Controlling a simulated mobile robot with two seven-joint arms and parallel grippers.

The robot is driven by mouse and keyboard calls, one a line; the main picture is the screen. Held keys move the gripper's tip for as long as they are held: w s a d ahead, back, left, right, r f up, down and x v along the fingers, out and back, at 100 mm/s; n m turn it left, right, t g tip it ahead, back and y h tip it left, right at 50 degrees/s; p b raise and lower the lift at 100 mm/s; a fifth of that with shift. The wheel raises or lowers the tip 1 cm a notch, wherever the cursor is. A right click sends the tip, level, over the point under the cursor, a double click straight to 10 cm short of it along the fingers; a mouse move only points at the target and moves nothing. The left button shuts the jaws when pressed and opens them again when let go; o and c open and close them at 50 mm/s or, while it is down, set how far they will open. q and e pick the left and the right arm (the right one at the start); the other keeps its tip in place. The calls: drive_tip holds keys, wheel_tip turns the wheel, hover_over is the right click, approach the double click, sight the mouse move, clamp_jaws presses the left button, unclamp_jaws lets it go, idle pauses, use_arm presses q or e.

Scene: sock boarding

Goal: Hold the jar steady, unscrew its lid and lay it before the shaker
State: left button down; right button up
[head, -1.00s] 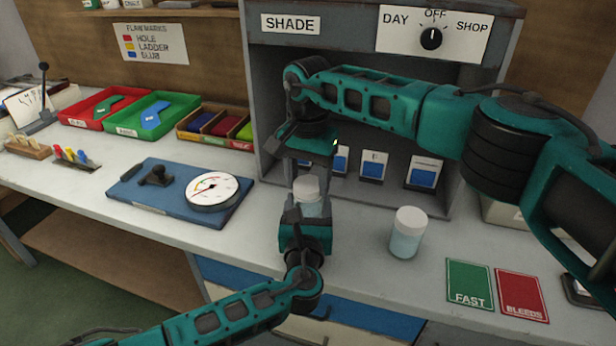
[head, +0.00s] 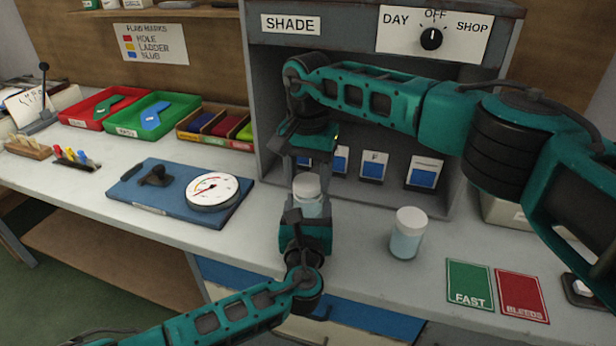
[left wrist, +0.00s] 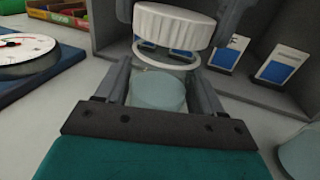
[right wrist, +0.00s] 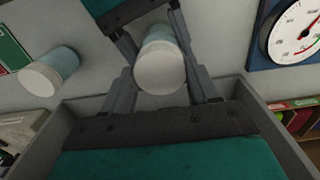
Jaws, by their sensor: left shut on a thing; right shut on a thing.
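The jar (head: 312,207) stands upright near the front of the grey box, with pale blue-green contents. My left gripper (head: 308,213) is shut on its body from the front; the jar also shows in the left wrist view (left wrist: 160,92). The ribbed white lid (head: 306,184) is above it, between the fingers of my right gripper (head: 307,172), which comes down from above and is shut on it. In the left wrist view a clear band and pale rim show under the lid (left wrist: 173,25); I cannot tell whether the lid is free. A second white-capped container (head: 407,234), perhaps the shaker, stands upright to the right.
The grey shade box (head: 262,120) with blue cards inside stands behind. A blue board (head: 130,192) with a dial lies to the left. Green (head: 470,284) and red (head: 522,296) cards lie at the front right. Bare tabletop lies around the second container.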

sight(308, 182)
drive_tip(key=shift+r, duration=0.8)
drive_tip(key=shift+r, duration=2)
use_arm(q)
drive_tip(key=shift+c, duration=0.3)
unclamp_jaws()
drive_tip(key=s, duration=0.4)
drive_tip(key=s+p, duration=0.1)
drive_tip(key=s, duration=0.7)
drive_tip(key=shift+a, duration=0.35)
use_arm(e)
drive_tip(key=shift+r, duration=0.65)
